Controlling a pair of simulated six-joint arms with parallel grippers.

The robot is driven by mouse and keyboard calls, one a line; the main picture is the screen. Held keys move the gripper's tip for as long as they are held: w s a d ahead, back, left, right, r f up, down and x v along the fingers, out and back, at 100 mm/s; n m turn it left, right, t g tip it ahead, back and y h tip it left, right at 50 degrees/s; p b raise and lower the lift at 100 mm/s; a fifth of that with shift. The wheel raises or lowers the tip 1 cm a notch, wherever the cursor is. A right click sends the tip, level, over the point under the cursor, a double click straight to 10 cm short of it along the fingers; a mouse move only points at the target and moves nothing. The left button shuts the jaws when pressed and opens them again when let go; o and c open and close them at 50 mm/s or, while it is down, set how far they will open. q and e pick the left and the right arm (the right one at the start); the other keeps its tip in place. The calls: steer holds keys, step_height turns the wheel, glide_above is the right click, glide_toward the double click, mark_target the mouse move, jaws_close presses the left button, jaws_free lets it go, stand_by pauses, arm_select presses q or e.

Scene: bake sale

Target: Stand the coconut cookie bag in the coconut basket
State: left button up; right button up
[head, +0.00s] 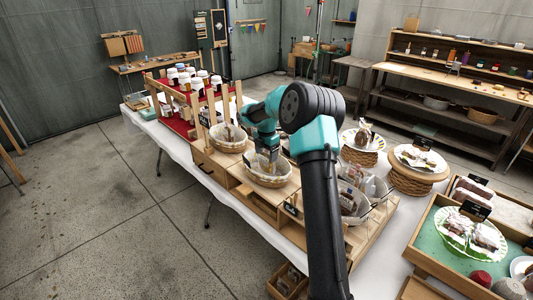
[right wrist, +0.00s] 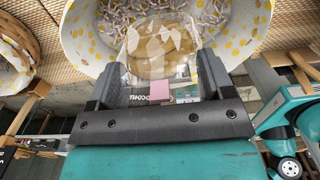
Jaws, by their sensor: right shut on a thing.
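My right gripper (head: 268,157) is low over a round wicker basket (head: 268,182) with a pale lining on the wooden stand. In the right wrist view the gripper (right wrist: 158,75) is shut on a clear bag (right wrist: 150,48) with a round tan cookie and a pink tag. Behind the bag is the basket's white lining with yellow dots (right wrist: 245,28) and shredded paper filler. The bag overlaps the basket's opening; I cannot tell whether it touches the filler. A dark card with partly hidden lettering (right wrist: 152,114) shows below the bag. My left gripper is not in view.
Another lined basket (head: 228,146) stands behind on the same stand. Baskets of bags (head: 357,213) are close on the right, beside my forearm. Jars (head: 197,82) stand on a red-covered riser at the back left. A plate on a woven stand (head: 412,180) is farther right.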

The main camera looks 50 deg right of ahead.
steer(key=shift+f, duration=0.6)
stand_by(0.4)
steer(key=o, duration=0.7)
steer(key=shift+r, duration=6)
